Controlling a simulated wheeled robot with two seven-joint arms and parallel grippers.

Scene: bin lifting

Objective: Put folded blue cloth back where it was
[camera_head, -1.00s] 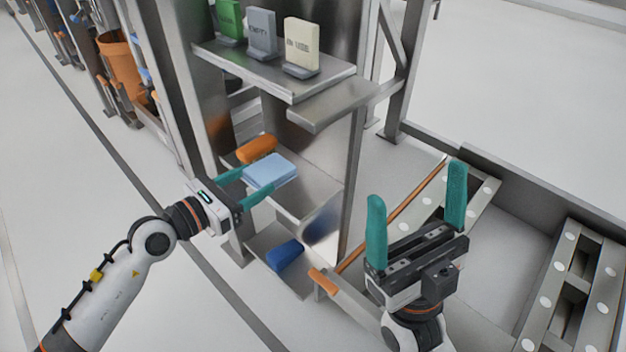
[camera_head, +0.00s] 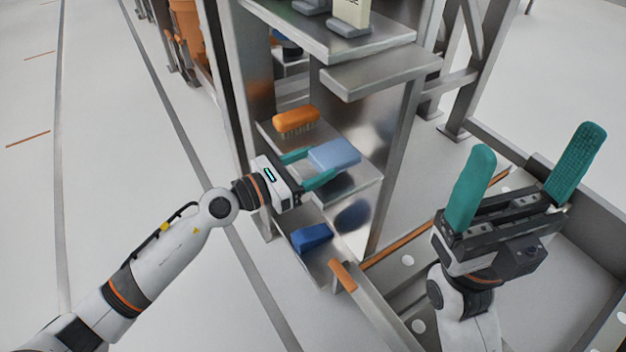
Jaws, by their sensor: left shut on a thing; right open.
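The folded blue cloth (camera_head: 336,154) is a light blue flat pad. My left gripper (camera_head: 312,167) is shut on it, with teal fingers on its near and far sides. The cloth is over the middle shelf (camera_head: 352,182) of the metal rack, beside an orange brush. A dark reflection shows on the shelf under it; I cannot tell if it touches the shelf. My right gripper (camera_head: 522,182) is open and empty at the right, its teal fingers pointing up, over the conveyor frame.
The orange brush (camera_head: 296,120) sits on the shelf behind the cloth. A dark blue object (camera_head: 311,237) lies on the lower shelf (camera_head: 322,262). The upper shelf (camera_head: 330,40) overhangs above. An orange-tipped bar (camera_head: 342,276) stands out near the rack's base. Floor at left is clear.

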